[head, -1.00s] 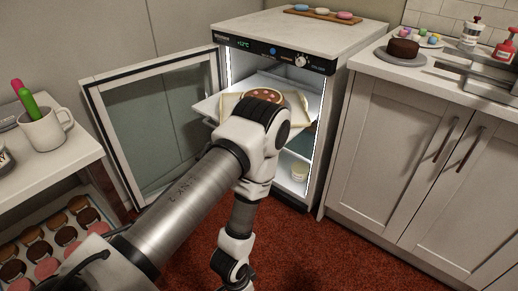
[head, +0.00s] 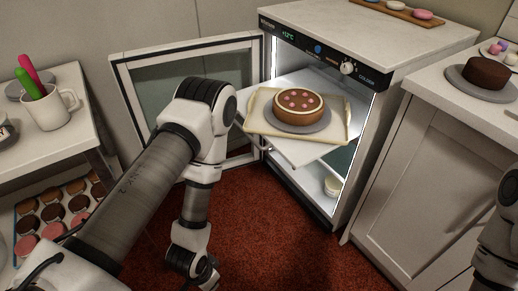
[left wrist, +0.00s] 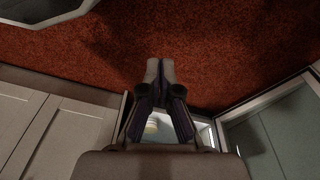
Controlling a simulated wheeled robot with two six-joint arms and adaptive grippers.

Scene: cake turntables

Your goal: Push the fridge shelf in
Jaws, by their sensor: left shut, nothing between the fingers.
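The fridge (head: 345,40) stands with its glass door (head: 190,75) swung open to the left. Its shelf (head: 300,150) sticks out of the opening. A cream tray (head: 258,118) lies on the shelf, skewed, with a chocolate cake (head: 299,104) on a grey round board (head: 312,127). My left arm hangs in front of the door, left of the shelf. In the left wrist view my left gripper (left wrist: 160,70) is shut and empty, fingertips over the red floor. My right gripper is out of view; part of my right arm shows at the right edge.
A small jar (head: 331,186) stands low inside the fridge. A cabinet (head: 425,165) is close on the right, with a dark cake (head: 487,73) on top. A side table (head: 75,115) with a mug (head: 50,113) is on the left. Red floor (head: 265,225) lies open before the fridge.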

